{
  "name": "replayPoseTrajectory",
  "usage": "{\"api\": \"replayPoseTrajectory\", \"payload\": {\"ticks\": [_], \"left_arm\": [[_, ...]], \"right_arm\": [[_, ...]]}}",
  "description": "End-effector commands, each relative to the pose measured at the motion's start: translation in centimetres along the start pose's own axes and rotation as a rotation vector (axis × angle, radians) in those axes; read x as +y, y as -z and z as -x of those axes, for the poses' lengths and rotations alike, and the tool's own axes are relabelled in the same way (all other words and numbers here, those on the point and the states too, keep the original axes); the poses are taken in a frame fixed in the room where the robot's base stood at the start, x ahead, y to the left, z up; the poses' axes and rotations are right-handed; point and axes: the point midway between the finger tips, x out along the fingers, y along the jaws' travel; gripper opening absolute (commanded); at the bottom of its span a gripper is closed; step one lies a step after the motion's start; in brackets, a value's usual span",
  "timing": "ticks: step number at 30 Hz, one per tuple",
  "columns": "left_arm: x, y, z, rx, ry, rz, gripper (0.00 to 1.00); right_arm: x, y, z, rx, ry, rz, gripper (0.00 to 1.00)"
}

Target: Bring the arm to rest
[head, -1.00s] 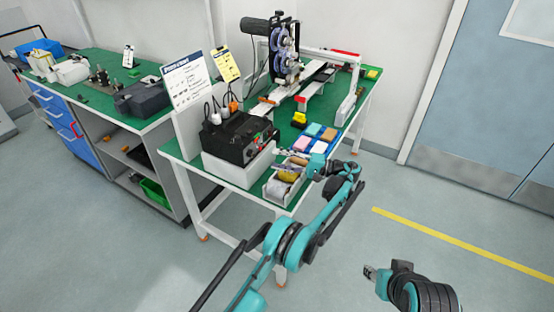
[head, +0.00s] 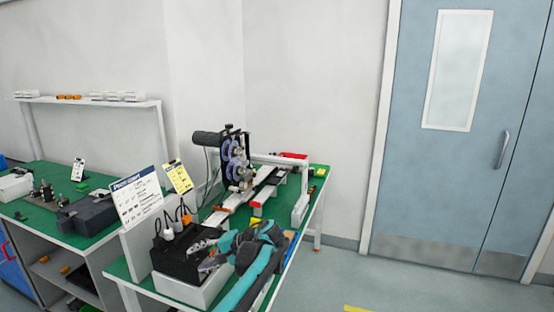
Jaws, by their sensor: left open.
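My left arm, teal and black, rises from the bottom of the head view. Its gripper (head: 206,256) points left, in front of the black box-shaped device (head: 172,262) on the green-topped bench (head: 120,272). The gripper is open, and I see nothing held in it. In this view it overlaps the device; I cannot tell how far apart they are. The arm hides the front right part of the bench top. My right arm and gripper are out of view.
A machine with bluish discs (head: 236,160) stands at the back of the bench. A white sign (head: 136,196) and a yellow sign (head: 178,177) stand beside it. Another bench (head: 40,222) is at left. Free floor (head: 345,270) lies to the right, before a blue door (head: 430,190).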

Motion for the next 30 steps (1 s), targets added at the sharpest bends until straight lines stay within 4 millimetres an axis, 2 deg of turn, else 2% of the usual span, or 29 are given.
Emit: {"api": "replayPoseTrajectory", "payload": {"ticks": [1,5,10,17,21,25,30], "left_arm": [[-0.6,-1.8,0.0,0.02,-0.05,0.009,0.45],[-0.8,-6.2,0.4,0.086,-0.19,0.044,0.45],[0.6,-12.3,1.5,0.174,-0.371,0.116,0.45],[4.7,-20.5,3.6,0.292,-0.604,0.258,0.45],[8.1,-24.8,5.0,0.361,-0.735,0.366,0.45],[11.1,-27.6,6.0,0.416,-0.834,0.465,0.45],[13.7,-29.5,6.7,0.459,-0.911,0.553,0.45]], "right_arm": [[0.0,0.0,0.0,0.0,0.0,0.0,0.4],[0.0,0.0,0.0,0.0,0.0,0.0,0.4],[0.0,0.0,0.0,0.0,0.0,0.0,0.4],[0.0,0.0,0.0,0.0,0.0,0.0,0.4],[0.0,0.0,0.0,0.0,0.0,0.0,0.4],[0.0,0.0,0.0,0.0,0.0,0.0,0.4],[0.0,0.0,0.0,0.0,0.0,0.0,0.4]]}}
